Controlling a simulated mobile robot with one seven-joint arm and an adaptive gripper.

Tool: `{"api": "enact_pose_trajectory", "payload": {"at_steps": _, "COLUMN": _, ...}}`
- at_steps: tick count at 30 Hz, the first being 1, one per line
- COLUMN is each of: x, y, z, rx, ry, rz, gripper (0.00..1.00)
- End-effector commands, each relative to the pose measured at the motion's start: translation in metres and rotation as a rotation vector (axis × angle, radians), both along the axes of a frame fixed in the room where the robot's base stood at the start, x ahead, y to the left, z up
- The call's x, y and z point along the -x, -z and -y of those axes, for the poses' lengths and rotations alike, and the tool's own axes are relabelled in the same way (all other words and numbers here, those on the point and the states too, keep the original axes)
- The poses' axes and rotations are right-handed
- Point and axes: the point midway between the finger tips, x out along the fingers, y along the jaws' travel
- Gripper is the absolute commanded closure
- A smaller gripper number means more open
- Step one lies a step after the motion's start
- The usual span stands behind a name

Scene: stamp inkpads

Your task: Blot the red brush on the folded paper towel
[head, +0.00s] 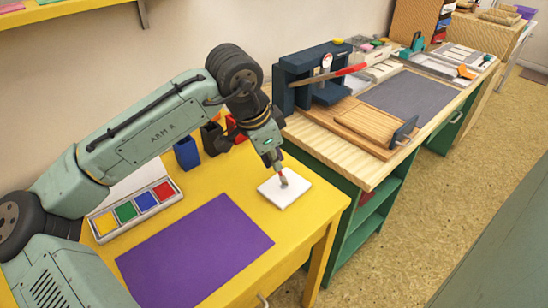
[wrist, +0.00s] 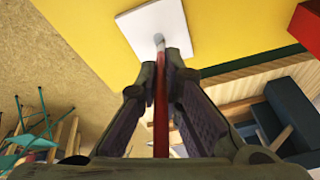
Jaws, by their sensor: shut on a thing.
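My gripper (head: 277,163) is shut on the red brush (wrist: 161,105), whose red handle runs between the two fingers in the wrist view. The brush points down, and its tip (head: 284,182) is over the middle of the folded paper towel (head: 297,194). The tip appears to be at the towel's surface, but I cannot tell for sure whether it touches. The towel is a flat white square on the yellow table, and it also shows at the top of the wrist view (wrist: 140,28).
A tray of several coloured inkpads (head: 136,212) and a purple mat (head: 195,250) lie left of the towel on the yellow table (head: 240,278). Blue (head: 187,153), black (head: 211,139) and red holders stand behind. A wooden workbench with a dark press (head: 297,70) adjoins at right.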

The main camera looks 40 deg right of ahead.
Motion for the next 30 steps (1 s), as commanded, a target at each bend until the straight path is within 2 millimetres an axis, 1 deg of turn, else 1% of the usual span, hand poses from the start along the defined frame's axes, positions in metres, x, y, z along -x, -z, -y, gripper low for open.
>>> {"api": "enact_pose_trajectory", "payload": {"at_steps": 1, "x": 0.000, "y": -0.008, "z": 0.000, "rx": 0.001, "ry": 0.000, "rz": 0.000, "gripper": 1.00}}
{"api": "enact_pose_trajectory", "payload": {"at_steps": 3, "x": 0.000, "y": -0.014, "z": 0.000, "rx": 0.002, "ry": 0.000, "rz": 0.000, "gripper": 1.00}}
{"api": "enact_pose_trajectory", "payload": {"at_steps": 21, "x": 0.000, "y": -0.063, "z": 0.001, "rx": 0.004, "ry": 0.000, "rz": 0.000, "gripper": 1.00}}
{"api": "enact_pose_trajectory", "payload": {"at_steps": 24, "x": 0.000, "y": -0.068, "z": 0.001, "rx": 0.003, "ry": 0.000, "rz": 0.000, "gripper": 1.00}}
{"api": "enact_pose_trajectory", "payload": {"at_steps": 30, "x": 0.000, "y": -0.067, "z": 0.000, "rx": 0.003, "ry": 0.000, "rz": 0.001, "gripper": 1.00}}
